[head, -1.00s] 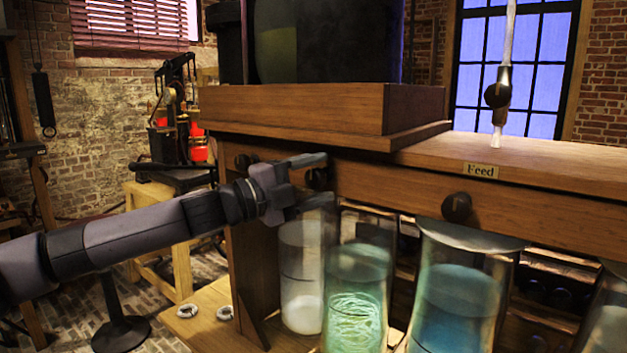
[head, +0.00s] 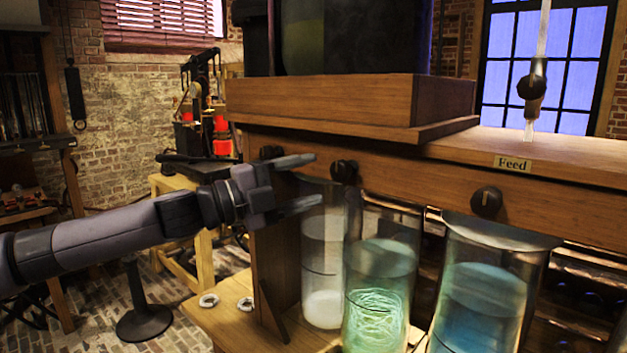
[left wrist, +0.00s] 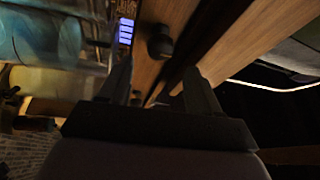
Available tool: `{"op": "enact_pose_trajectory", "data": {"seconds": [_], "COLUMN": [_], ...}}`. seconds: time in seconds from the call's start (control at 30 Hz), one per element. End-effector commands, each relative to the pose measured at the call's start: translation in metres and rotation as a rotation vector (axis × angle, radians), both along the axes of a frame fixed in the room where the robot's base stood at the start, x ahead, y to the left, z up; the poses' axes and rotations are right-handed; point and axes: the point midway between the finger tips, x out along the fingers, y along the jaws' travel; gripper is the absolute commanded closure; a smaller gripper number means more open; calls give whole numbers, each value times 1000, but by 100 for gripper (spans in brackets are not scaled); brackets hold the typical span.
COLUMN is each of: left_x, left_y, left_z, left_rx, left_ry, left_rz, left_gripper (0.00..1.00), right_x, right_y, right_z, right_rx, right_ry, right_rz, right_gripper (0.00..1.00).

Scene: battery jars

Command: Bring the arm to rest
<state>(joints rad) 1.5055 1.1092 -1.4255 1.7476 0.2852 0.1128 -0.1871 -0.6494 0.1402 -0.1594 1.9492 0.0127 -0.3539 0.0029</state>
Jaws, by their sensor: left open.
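My left arm (head: 110,238) reaches in from the left in the head view. Its gripper (head: 316,180) is open and empty, with its two fingers apart. It is in front of the wooden bench front, near a dark knob (head: 344,171) and above the leftmost glass jar (head: 323,255). In the left wrist view the open fingers (left wrist: 158,85) point toward the wooden panel and a dark knob (left wrist: 160,43). My right gripper is not in view.
Glass jars with green (head: 378,290) and blue (head: 487,300) liquid stand under the bench. A "Feed" label (head: 512,163) and another knob (head: 487,202) are on its front. A nozzle (head: 531,90) hangs above the bench top. A red-and-black apparatus (head: 205,110) stands behind on the left.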

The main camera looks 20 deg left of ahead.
Motion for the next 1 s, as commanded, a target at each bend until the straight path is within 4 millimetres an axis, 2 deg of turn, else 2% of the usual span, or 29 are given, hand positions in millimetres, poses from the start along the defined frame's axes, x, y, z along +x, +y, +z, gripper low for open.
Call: {"op": "enact_pose_trajectory", "data": {"seconds": [0.43, 0.57, 0.67, 0.8, 1.0], "left_x": [0, 0, -1, -6, -21], "left_y": [0, -8, -26, -60, -101], "left_z": [0, -10, -32, -74, -131], "left_rx": [-1, -8, -29, -86, -202], "left_ry": [1, 20, 64, 155, 293], "left_rz": [0, -12, -37, -80, -117], "left_gripper": [37, 37, 37, 37, 37], "right_x": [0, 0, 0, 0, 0], "right_y": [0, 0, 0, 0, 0], "right_z": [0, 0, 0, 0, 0], "right_rx": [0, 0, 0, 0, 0], "right_ry": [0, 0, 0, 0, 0], "right_rz": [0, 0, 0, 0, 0], "right_gripper": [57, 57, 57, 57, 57]}}
